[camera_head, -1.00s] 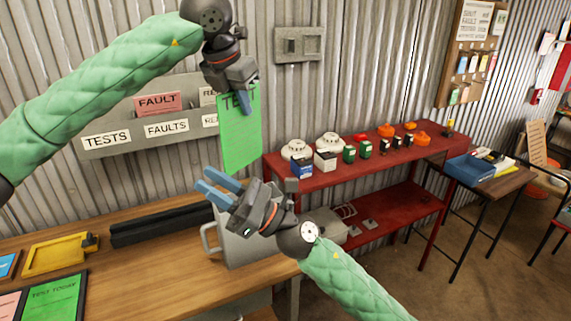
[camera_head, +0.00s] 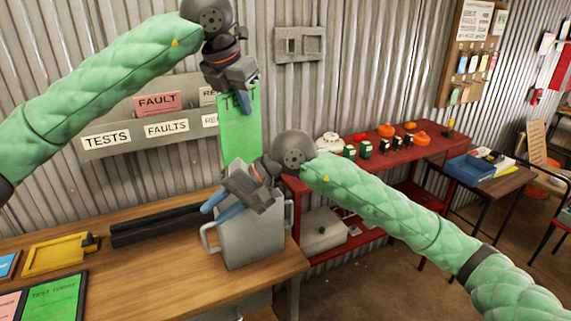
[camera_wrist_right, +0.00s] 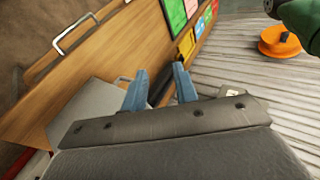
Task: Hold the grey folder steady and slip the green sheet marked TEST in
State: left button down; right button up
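The green sheet marked TEST (camera_head: 240,130) hangs upright below my left gripper (camera_head: 245,105), which is shut on its top edge. The grey folder (camera_head: 252,240), a box-like holder with side handles, stands on the wooden bench, below the sheet. My right gripper (camera_head: 224,206) is in front of the folder's upper part and hides some of its top rim. In the right wrist view its two blue fingers (camera_wrist_right: 160,88) are apart with nothing held between them, and a grey surface that looks like the folder (camera_wrist_right: 95,108) is at their left. I cannot tell whether the fingers touch it.
A wall rack (camera_head: 100,150) with TESTS, FAULTS and FAULT cards is behind. A black tray (camera_head: 160,226), yellow clipboard (camera_head: 60,253) and TEST TODAY board (camera_head: 55,295) lie on the bench (camera_head: 170,275). A red shelf (camera_head: 420,160) with detectors stands at right.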

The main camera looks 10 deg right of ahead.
jog(key=w+d+n+t+h, duration=0.2)
jog(key=w+d+h, duration=0.2)
jog(key=w+d, duration=0.15)
jog(key=n+t+h, duration=0.1)
jog(key=t+h, duration=0.2)
jog(key=h, duration=0.2)
send_near(278, 192)
jog(key=x, duration=1)
jog(key=shift+w+f, duration=0.3)
jog(key=shift+w, duration=0.05)
grip_shut()
grip_release()
jog(key=shift+r, duration=0.1)
